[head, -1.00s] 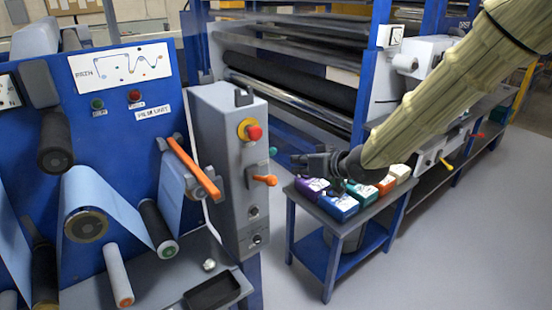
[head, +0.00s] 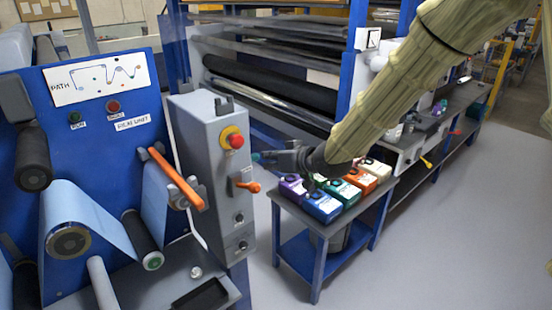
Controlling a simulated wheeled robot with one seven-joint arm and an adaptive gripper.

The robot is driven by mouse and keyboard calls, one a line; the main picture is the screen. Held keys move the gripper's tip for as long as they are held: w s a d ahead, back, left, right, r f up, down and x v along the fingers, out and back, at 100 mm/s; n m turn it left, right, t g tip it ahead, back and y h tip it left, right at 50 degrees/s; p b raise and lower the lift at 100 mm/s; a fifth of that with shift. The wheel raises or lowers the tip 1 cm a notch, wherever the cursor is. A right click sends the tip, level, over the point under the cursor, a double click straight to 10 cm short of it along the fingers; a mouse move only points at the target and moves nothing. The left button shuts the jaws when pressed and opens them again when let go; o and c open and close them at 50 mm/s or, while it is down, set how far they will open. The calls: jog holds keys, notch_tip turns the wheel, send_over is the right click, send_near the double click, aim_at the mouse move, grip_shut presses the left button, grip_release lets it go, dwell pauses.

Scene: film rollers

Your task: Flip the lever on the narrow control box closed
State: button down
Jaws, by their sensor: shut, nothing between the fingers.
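The narrow control box (head: 205,150) is a tall grey box left of centre, with a red button (head: 236,141) on a yellow base. Its orange lever (head: 246,186) sits below the button and sticks out to the right. My gripper (head: 268,158) is shut and empty, pointing left at the box's right side. In the picture it is just right of the lever and a little higher. I see no contact with the lever, but the exact gap in depth cannot be told. A small teal tip (head: 256,157) shows between the gripper and the box.
A long orange handle (head: 176,178) is on the blue film unit (head: 105,135) left of the box. A small blue table (head: 320,232) with several coloured boxes stands below my gripper. Large rollers (head: 270,92) lie behind. The grey floor at right is clear.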

aim_at(248, 187)
jog(key=w+a+f+p, duration=0.2)
jog(key=f, duration=0.1)
jog(key=w+a+f+p, duration=0.1)
jog(key=shift+w+a+f+p, duration=0.25)
jog(key=shift+a+f+p, duration=0.05)
jog(key=shift+f, duration=0.05)
jog(key=shift+s+f+p, duration=0.2)
jog(key=shift+f+p, duration=0.1)
jog(key=shift+f, duration=0.55)
jog(key=shift+f, duration=0.15)
